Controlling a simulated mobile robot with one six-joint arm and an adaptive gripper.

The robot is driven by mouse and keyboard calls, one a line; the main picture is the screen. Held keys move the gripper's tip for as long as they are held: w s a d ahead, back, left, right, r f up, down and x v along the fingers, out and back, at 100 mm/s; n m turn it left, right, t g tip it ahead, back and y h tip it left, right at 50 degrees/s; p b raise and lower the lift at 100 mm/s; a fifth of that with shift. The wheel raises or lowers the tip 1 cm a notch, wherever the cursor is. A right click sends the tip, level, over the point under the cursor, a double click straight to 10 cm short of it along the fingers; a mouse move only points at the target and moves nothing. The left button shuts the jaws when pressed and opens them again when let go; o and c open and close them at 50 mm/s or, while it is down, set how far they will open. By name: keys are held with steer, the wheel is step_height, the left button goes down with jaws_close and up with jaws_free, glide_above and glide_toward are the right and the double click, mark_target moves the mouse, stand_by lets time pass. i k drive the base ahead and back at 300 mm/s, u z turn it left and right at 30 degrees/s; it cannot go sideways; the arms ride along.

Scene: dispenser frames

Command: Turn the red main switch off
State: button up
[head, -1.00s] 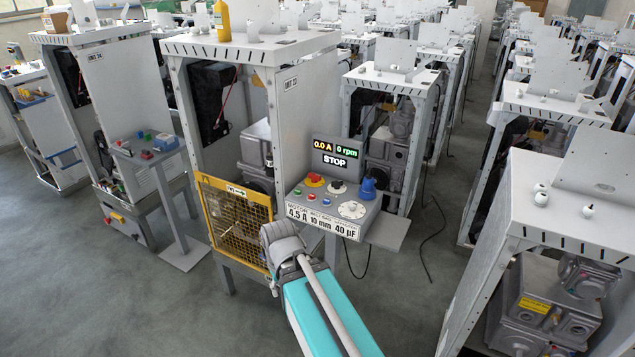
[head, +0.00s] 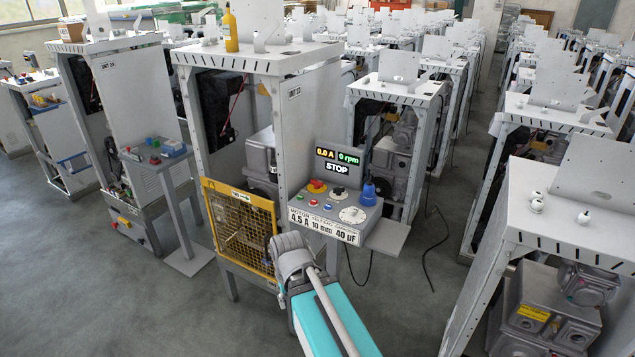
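The red main switch (head: 317,186), a red knob on a yellow base, sits at the upper left of the grey control panel (head: 384,218). I cannot make out its exact handle angle. The display (head: 338,161) above the panel reads 0.0 A, 0 rpm and STOP. My arm reaches in from the bottom, and its grey wrist shows below and left of the panel. My gripper is hidden behind the wrist, so its fingers and its distance to the switch do not show.
The panel also has a black knob (head: 339,194), a white dial (head: 352,215), a blue part (head: 369,196) and small buttons. A yellow mesh guard (head: 238,236) is left of my wrist. A grey cabinet (head: 520,235) stands at right. Open floor lies between.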

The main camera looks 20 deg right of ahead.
mark_target(318, 185)
steer(key=z, duration=0.4)
steer(key=i, duration=0.85)
steer(key=z, duration=0.15)
